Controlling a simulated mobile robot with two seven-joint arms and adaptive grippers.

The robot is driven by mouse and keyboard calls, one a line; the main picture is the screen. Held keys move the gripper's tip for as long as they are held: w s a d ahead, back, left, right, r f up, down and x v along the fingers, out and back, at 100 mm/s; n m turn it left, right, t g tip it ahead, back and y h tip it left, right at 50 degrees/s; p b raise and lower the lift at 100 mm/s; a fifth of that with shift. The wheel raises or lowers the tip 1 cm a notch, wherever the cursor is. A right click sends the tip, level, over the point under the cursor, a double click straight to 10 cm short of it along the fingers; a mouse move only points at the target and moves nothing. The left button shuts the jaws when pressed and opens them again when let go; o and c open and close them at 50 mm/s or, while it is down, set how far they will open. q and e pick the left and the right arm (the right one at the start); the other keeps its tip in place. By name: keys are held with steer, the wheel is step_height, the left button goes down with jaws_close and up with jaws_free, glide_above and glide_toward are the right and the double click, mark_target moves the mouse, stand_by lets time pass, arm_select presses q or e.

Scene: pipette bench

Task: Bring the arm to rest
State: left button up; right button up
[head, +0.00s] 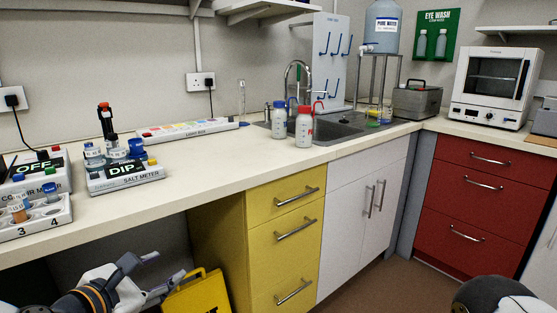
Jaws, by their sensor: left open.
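My left gripper (171,267) is at the lower left of the head view, below the front edge of the bench (215,170). Its fingers are apart, with nothing seen between them. It is apart from the bench top and in front of a yellow case (198,295) on the floor. The gap between gripper and case cannot be judged. Part of my right arm shows at the bottom right corner; its gripper is out of the picture.
On the bench stand a numbered rack (35,222), a salt meter (125,178) with vials, and two wash bottles (304,128) by the sink (345,127). Yellow drawers (285,240), white doors and red drawers (470,205) line the front. Floor is open at lower centre right.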

arm_select(q)
steer(key=s+d+f+m+g+p, duration=0.1)
steer(key=s+d+f+m+g, duration=0.3)
steer(key=s+f+m, duration=0.35)
steer(key=s+d+f+m+g, duration=0.3)
steer(key=s+f+m+g, duration=0.1)
steer(key=s+f, duration=0.6)
steer(key=s+a+f+m+g+y, duration=0.1)
steer(key=s+a+m+g, duration=0.1)
steer(key=s+m, duration=0.3)
steer(key=s+a+f+m+g+y+p, duration=0.1)
steer(key=s+m, duration=0.4)
steer(key=s, duration=0.7)
steer(key=s+a+f+m+g+y, duration=0.1)
steer(key=s+a+f+m+g, duration=0.2)
steer(key=s, duration=0.6)
steer(key=shift+s+a+m+g+p, duration=0.35)
steer(key=shift+a+m+g, duration=0.4)
steer(key=shift+m, duration=0.2)
arm_select(e)
steer(key=shift+t, duration=0.7)
steer(key=w+r, duration=0.3)
steer(key=shift+r, duration=0.25)
